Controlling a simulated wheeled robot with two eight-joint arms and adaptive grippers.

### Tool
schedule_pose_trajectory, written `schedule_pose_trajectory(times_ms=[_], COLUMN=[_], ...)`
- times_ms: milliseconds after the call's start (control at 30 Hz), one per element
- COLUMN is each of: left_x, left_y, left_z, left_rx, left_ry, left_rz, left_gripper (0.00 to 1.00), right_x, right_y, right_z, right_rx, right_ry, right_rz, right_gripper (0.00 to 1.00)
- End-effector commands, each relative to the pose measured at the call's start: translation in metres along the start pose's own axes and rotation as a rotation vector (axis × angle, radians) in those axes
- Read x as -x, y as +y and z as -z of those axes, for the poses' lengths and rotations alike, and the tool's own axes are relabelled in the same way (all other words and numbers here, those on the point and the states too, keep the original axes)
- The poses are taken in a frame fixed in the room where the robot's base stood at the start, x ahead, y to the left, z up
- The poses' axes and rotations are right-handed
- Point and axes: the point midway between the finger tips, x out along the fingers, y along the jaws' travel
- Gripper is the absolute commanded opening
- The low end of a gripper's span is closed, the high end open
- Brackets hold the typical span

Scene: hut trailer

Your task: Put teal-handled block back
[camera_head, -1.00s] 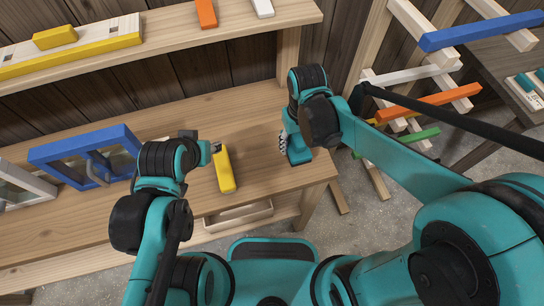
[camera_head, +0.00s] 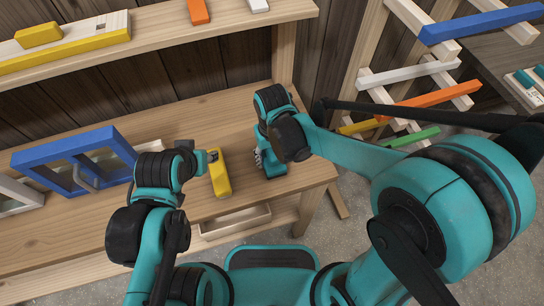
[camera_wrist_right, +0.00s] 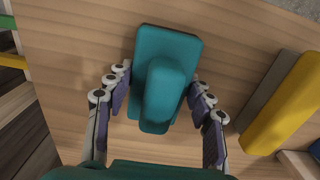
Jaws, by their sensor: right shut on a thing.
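The teal-handled block (camera_head: 272,172) is at the right end of the wooden workbench (camera_head: 240,112). In the right wrist view the block (camera_wrist_right: 168,45) has a flat teal base and a raised rounded teal handle. My right gripper (camera_head: 260,157) is shut on it, with its fingers (camera_wrist_right: 160,88) on both sides of the handle. Whether the block touches the bench I cannot tell. My left gripper (camera_head: 211,156) is beside the top end of a yellow-handled block (camera_head: 221,178); its fingers are too small to read.
The yellow-handled block also shows in the right wrist view (camera_wrist_right: 285,108), right of the teal one. A blue frame (camera_head: 75,150) stands left on the bench. A shelf (camera_head: 160,45) runs above. A rack with coloured bars (camera_head: 425,102) stands to the right.

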Motion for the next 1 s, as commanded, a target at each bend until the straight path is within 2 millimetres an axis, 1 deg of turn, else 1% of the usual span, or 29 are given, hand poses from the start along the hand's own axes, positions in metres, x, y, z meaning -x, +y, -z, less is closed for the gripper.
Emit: schedule_pose_trajectory(times_ms=[67,100,133,167,467,567,667,900,1000], left_x=[-0.002,-0.002,-0.002,-0.002,-0.001,0.002,0.008,0.025,0.03], left_y=[0.0,0.0,0.0,0.0,0.0,0.0,0.0,0.0,0.0], left_z=[-0.002,-0.001,-0.001,-0.001,-0.001,0.002,0.005,0.018,0.021], left_rx=[0.0,0.0,0.0,0.0,0.0,0.0,0.0,0.0,0.0], left_ry=[0.0,0.0,0.0,0.0,0.0,0.0,0.0,0.0,0.0], left_rz=[0.0,0.0,0.0,0.0,0.0,0.0,0.0,0.0,0.0], left_gripper=[0.4,0.4,0.4,0.4,0.4,0.4,0.4,0.4,0.4], right_x=[-0.003,-0.003,-0.002,-0.002,-0.002,0.005,0.021,0.075,0.095], right_y=[0.0,0.0,0.0,0.0,0.0,0.0,0.0,0.0,0.0], right_z=[0.0,0.0,0.0,0.0,0.0,0.0,0.0,-0.001,-0.001], right_rx=[0.0,0.0,0.0,0.0,0.0,0.0,0.0,0.0,0.0], right_ry=[0.0,0.0,0.0,0.0,0.0,0.0,0.0,0.0,0.0], right_rz=[0.0,0.0,0.0,0.0,0.0,0.0,0.0,0.0,0.0], right_gripper=[0.3,0.61,0.69,0.74,0.74,0.74,0.74,0.74,0.74])
